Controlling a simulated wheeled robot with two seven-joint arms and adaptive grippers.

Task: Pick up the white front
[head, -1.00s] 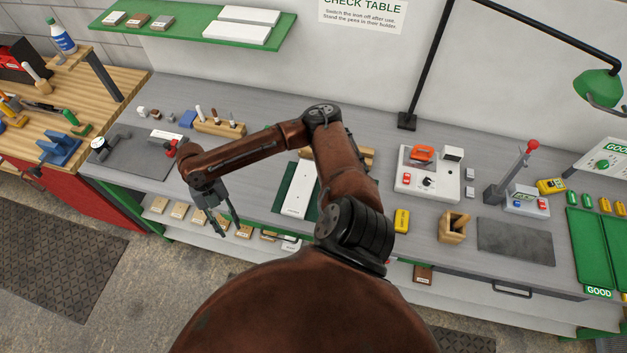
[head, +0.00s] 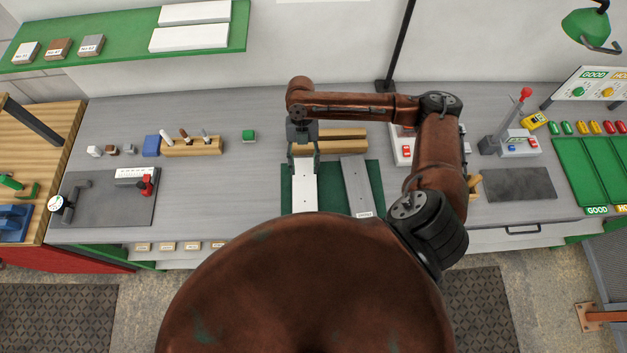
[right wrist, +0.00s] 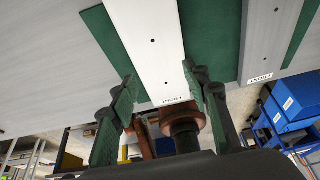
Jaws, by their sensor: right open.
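The white front (head: 304,190) is a long, flat white panel with small dark holes, lying on a green mat (head: 375,178) on the grey bench. My right gripper (head: 303,162) is over its far end, pointing down, with one finger on each side of it. In the right wrist view the white front (right wrist: 152,45) runs between the open fingers (right wrist: 160,82), its small label near the end. I cannot tell whether the fingers touch it. Its near end is hidden behind my own body in the head view. My left gripper is not in view.
A grey panel (head: 355,182) with a label lies just right of the white front on the same mat. Wooden blocks (head: 345,147) lie behind the mat.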

